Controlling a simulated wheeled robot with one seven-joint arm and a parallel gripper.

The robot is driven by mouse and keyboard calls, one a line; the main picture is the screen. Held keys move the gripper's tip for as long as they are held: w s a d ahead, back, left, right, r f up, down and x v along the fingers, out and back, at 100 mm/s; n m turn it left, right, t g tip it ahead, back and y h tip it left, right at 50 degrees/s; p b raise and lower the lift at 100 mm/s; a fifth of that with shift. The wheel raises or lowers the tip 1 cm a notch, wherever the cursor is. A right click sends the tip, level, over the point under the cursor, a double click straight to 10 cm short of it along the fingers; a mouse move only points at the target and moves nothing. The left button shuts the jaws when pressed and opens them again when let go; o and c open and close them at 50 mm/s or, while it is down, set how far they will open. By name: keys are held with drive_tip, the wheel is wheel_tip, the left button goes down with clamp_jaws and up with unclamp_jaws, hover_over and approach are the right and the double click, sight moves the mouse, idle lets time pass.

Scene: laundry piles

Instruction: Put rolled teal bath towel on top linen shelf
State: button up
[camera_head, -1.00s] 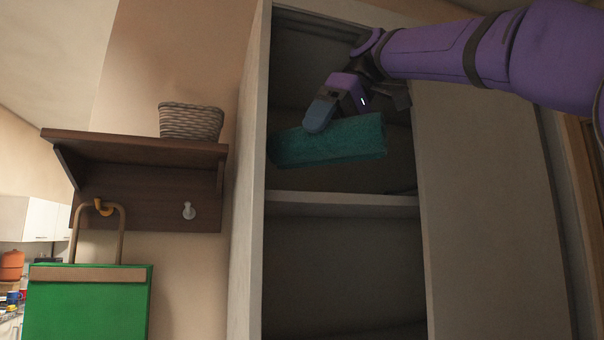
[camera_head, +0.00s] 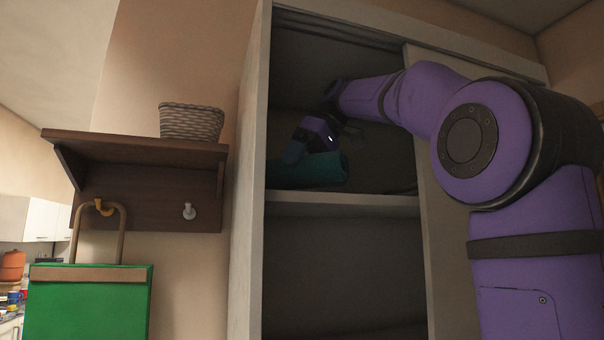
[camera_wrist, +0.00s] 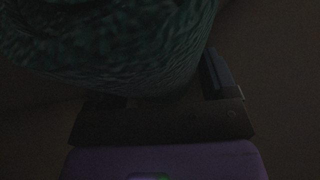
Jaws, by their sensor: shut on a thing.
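The rolled teal bath towel (camera_head: 318,171) is inside the upper compartment of the linen cabinet, low over the top shelf (camera_head: 340,199). My gripper (camera_head: 305,152) is shut on the towel from above, in the shadow of the compartment. I cannot tell whether the towel's underside touches the shelf board, as the board's front edge hides it. In the dark wrist view the towel (camera_wrist: 110,40) fills the upper part of the picture, against the jaws.
The cabinet's left side wall (camera_head: 250,170) and the sliding door (camera_head: 450,200) bound the opening. Left of it are a wall shelf (camera_head: 140,145) with a wicker basket (camera_head: 191,121) and a green bag (camera_head: 88,300) on a hook. The lower compartment looks empty.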

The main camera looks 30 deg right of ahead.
drive_tip(key=shift+f, duration=0.85)
drive_tip(key=shift+f, duration=0.1)
drive_tip(key=o, duration=1.1)
drive_tip(key=shift+o, duration=0.2)
drive_tip(key=shift+s+d+r, duration=0.1)
drive_tip(key=shift+d+r, duration=0.05)
drive_tip(key=shift+r, duration=0.3)
drive_tip(key=shift+v, duration=3.35)
drive_tip(key=shift+s, duration=0.1)
